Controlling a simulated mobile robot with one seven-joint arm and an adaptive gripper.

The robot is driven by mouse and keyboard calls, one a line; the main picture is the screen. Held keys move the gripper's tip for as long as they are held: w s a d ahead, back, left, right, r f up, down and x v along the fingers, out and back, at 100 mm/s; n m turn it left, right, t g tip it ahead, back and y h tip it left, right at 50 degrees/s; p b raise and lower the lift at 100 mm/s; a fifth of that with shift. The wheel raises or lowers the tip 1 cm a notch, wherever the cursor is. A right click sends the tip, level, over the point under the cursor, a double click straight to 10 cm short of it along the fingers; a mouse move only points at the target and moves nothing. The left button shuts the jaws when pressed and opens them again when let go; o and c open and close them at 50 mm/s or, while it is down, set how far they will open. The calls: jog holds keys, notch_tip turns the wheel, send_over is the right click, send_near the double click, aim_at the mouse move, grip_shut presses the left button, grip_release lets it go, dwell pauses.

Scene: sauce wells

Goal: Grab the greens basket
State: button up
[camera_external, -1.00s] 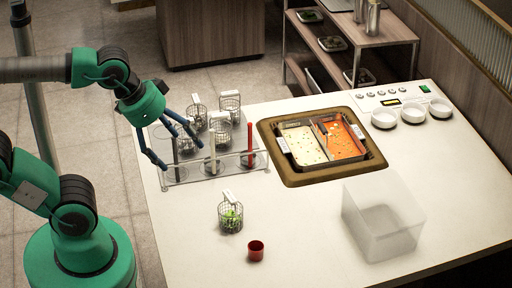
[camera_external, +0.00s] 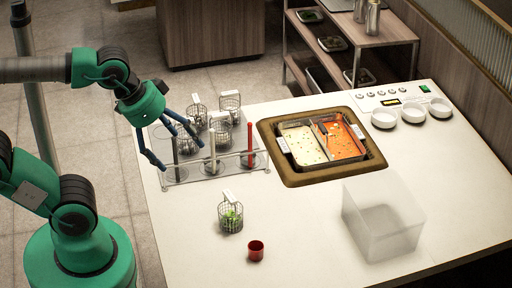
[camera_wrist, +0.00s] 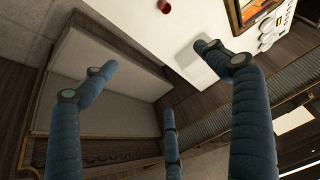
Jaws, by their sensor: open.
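The greens basket (camera_external: 231,217) is a small wire basket with green leaves inside and a white tag on its handle. It stands upright on the white counter, in front of the rack. My gripper (camera_external: 172,143) has blue fingers spread open above the left part of the rack, behind and to the left of the greens basket, apart from it. In the wrist view my gripper (camera_wrist: 165,95) shows three spread fingers with nothing between them. The greens basket does not show in the wrist view.
A clear rack (camera_external: 215,176) holds several wire baskets and upright posts. A red cup (camera_external: 256,251) stands just right of the greens basket. A translucent bin (camera_external: 383,220) is farther right. A two-part sauce well (camera_external: 268,135) is set in the counter, with white bowls (camera_external: 412,111) beyond.

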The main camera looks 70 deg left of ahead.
jog(key=shift+w, duration=0.1)
jog(key=n+g+b, duration=0.1)
jog(key=n+g, duration=0.1)
jog(key=g, duration=0.4)
send_over(230, 209)
notch_tip(230, 209, down, 37)
jog(key=shift+w+r, duration=0.1)
jog(key=shift+a+f, duration=0.15)
jog(key=shift+f, duration=0.2)
jog(key=shift+f+b, duration=0.9)
jog(key=shift+f, duration=3.35)
